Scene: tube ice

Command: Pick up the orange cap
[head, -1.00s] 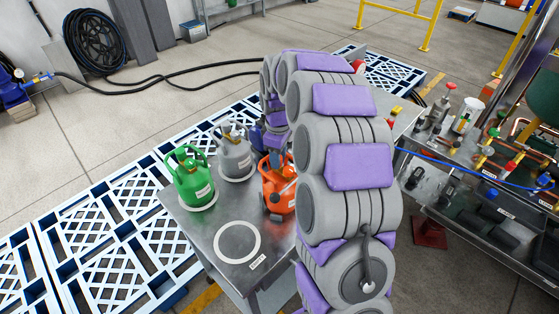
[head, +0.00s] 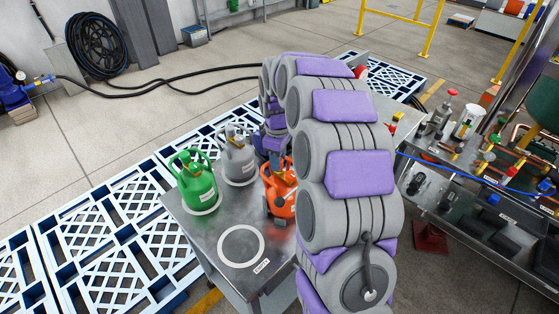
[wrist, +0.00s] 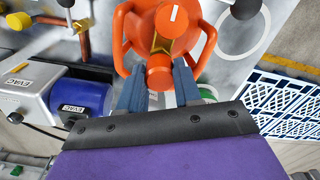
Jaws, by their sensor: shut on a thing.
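The orange cap (wrist: 160,74) is the round end of a side fitting on the orange cylinder (wrist: 144,26), below a brass valve body and an orange knob (wrist: 172,20) with a white mark. My gripper (wrist: 160,82) has one blue finger on each side of the cap and is shut on it. The cap is in line with the brass fitting. In the head view, the orange cylinder (head: 280,200) stands on the metal table (head: 215,232), and my gripper (head: 273,150) is at its top. My arm hides part of the cylinder, and the cap cannot be made out there.
A green cylinder (head: 197,185) and a grey cylinder (head: 239,160) stand to the left on the table. An empty white ring (head: 241,246) lies at the front. In the wrist view, a blue vacuum pump (wrist: 80,98) and copper pipe (wrist: 82,42) are close on the left.

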